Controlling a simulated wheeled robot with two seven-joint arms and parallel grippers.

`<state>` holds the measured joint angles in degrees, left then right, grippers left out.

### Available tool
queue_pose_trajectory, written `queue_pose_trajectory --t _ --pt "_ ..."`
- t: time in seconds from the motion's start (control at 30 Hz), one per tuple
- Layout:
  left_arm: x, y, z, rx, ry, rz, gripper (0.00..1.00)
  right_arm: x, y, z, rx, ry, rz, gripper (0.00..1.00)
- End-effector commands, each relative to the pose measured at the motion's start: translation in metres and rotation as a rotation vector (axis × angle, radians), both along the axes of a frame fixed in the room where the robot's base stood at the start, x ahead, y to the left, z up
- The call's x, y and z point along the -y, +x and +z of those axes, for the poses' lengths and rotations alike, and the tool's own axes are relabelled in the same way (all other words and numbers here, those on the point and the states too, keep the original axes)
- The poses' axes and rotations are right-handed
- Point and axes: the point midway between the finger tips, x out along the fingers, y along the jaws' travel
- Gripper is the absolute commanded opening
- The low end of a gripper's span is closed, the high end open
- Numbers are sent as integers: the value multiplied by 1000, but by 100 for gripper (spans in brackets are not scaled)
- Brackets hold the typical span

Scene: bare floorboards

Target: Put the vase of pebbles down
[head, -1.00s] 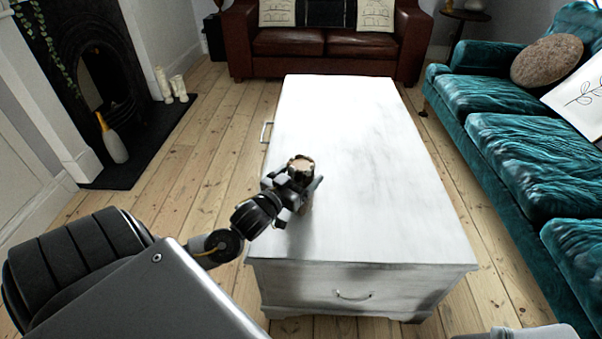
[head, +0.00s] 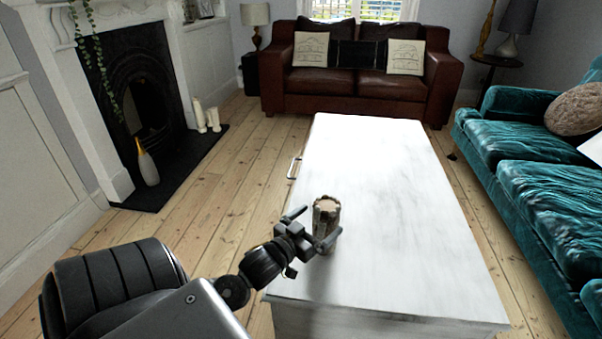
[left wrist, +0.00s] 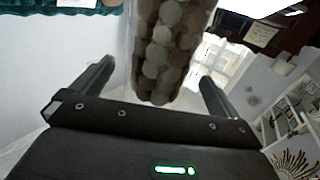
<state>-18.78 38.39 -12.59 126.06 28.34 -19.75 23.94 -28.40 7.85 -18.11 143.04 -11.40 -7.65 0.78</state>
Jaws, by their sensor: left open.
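The vase of pebbles (head: 326,216) stands upright on the white table (head: 400,230), towards its near left part. It looks like a round column of brown and grey pebbles. My left gripper (head: 319,229) is open at the near left side of the vase, with its fingers pointing towards it. In the left wrist view the vase (left wrist: 168,50) shows between and beyond the two spread fingers, with gaps on both sides. The lower part of the vase is partly hidden by a finger in the head view. My right gripper is not in view.
The rest of the tabletop is bare. A teal sofa (head: 545,180) is on the right and a brown leather sofa (head: 355,83) is at the back. A fireplace (head: 140,105) with a white and gold vase (head: 148,168) is on the left. Floorboards lie clear between.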

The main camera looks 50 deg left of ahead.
Motion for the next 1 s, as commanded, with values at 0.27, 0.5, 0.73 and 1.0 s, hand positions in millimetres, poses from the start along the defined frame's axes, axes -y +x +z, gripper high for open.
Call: queue_pose_trajectory --t 0.27,0.5,0.73,1.0 --pt "4 -56 0 -4 0 0 100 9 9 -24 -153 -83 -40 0" --pt "5 -78 0 0 0 0 100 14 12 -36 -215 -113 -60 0" --pt "5 -80 0 1 1 1 100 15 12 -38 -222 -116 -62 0" --pt "56 -83 -8 -35 -25 -85 100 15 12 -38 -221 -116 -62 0"
